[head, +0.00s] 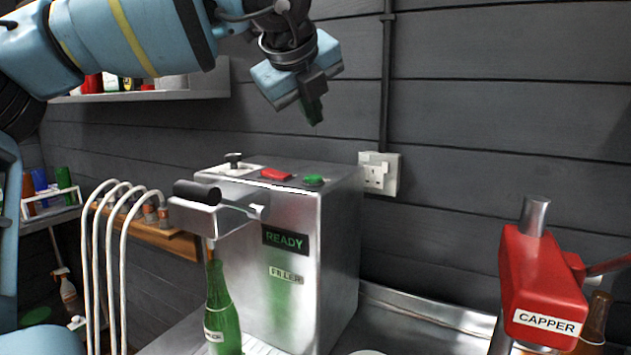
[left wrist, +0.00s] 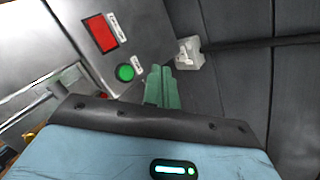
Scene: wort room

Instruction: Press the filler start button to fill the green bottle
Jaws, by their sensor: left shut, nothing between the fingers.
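The filler (head: 335,235) is a steel box with a lit green READY display (head: 285,239) on its front. On its top are a red button (head: 275,174) and a green round button (head: 313,180). The green bottle (head: 221,310) stands upright under the filler's spout. My left gripper (head: 314,112) is shut and empty, above the green button and apart from it. In the left wrist view the green button (left wrist: 125,72) lies just left of my fingertips (left wrist: 160,72), with the red button (left wrist: 102,34) beyond it. My right gripper is not in view.
A red capper (head: 540,275) stands at the right, with a brown bottle (head: 597,315) beside it. A wall socket (head: 379,173) is behind the filler. White hoses (head: 124,230) curve at the left. Free air lies above the filler top.

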